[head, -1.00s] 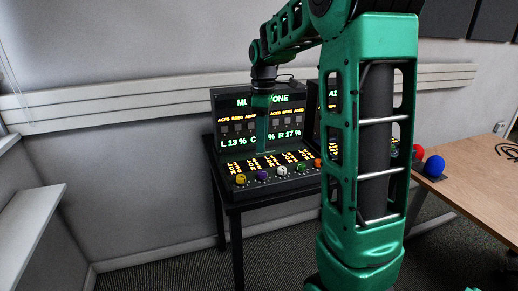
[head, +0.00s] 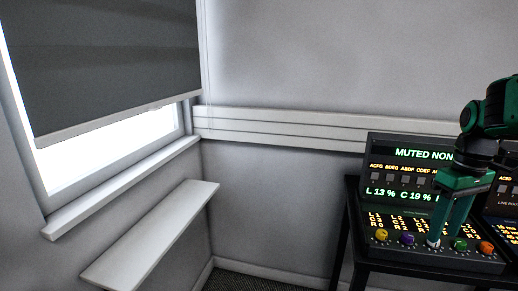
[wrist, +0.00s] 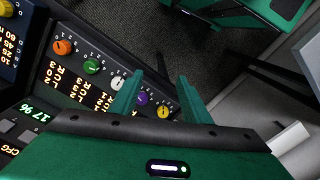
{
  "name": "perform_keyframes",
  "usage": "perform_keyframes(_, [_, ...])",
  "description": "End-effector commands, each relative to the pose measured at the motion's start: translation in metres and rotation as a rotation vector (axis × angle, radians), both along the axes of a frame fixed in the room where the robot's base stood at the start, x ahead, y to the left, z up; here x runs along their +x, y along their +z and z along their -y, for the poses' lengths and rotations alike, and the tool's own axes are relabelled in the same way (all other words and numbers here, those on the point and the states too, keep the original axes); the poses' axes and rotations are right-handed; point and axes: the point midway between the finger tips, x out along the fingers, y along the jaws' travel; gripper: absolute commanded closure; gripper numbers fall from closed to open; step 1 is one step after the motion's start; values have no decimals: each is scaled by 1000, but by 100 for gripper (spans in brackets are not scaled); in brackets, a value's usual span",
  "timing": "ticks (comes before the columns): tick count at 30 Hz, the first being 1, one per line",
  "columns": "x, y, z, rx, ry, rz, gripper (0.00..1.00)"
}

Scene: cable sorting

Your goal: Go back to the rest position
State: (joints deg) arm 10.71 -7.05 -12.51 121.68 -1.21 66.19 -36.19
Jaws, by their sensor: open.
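My gripper (head: 440,238) is over the knob row of a black console (head: 400,258) at the right of the head view. Its two green fingers are apart, with nothing between them in the wrist view (wrist: 160,80). In the head view the fingertips overlap the white knob (wrist: 118,82); I cannot tell whether they touch it. The row also holds a yellow knob (head: 382,235), a purple knob (head: 407,240), a green knob (head: 459,244) and an orange knob (head: 487,248). The console screen (head: 390,160) reads "L 13 %" and "C 19 %"; my arm hides its right part.
The console stands on a black table (head: 348,230) against the wall. A second console (head: 508,205) is cut off at the right edge. A white shelf (head: 150,235) sits below the window with a dark blind (head: 105,60). Between shelf and table is open floor.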

Motion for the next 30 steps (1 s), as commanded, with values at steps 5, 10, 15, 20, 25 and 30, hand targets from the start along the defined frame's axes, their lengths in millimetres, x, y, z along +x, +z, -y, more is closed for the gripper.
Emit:
perform_keyframes(5, [-75, -17, -11, -9, -320, -1, 57])
perform_keyframes(10, [-135, -40, -20, -22, -591, -5, 57])
perform_keyframes(15, [-170, -58, -26, -32, -755, -9, 57])
perform_keyframes(20, [-179, -63, -29, -36, -805, -10, 57])
perform_keyframes(25, [-179, -63, -29, -36, -806, -10, 57])
perform_keyframes(30, [-179, -63, -29, -36, -805, -10, 57])
